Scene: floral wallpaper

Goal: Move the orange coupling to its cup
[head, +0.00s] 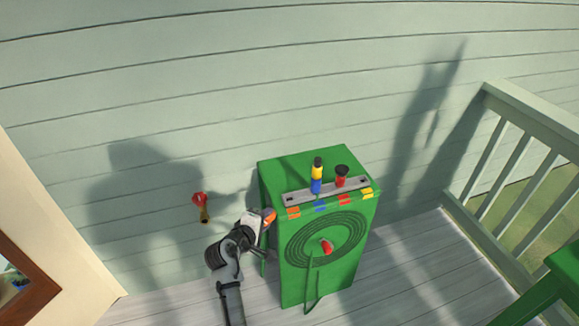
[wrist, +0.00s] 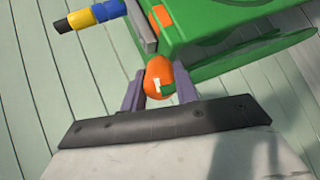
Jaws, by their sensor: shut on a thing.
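My gripper (head: 264,221) is at the left side of the green box, near its front top edge. It is shut on the orange coupling (wrist: 158,72), which sits between the two grey-purple fingers in the wrist view (wrist: 146,92). The coupling shows as a small orange end (head: 269,216) in the head view. A grey rail (head: 328,190) runs along the front of the box's top, with an orange tag (head: 293,212) below its left end. A dark opening at that end looks empty. The coupling is beside the rail, apart from that opening as far as I can tell.
A stacked yellow and blue piece (head: 316,176) and a red piece with a black top (head: 341,176) stand upright on the rail. The green box (head: 300,270) carries a coiled hose on its front. A red tap (head: 199,199) is on the wall. A railing stands right.

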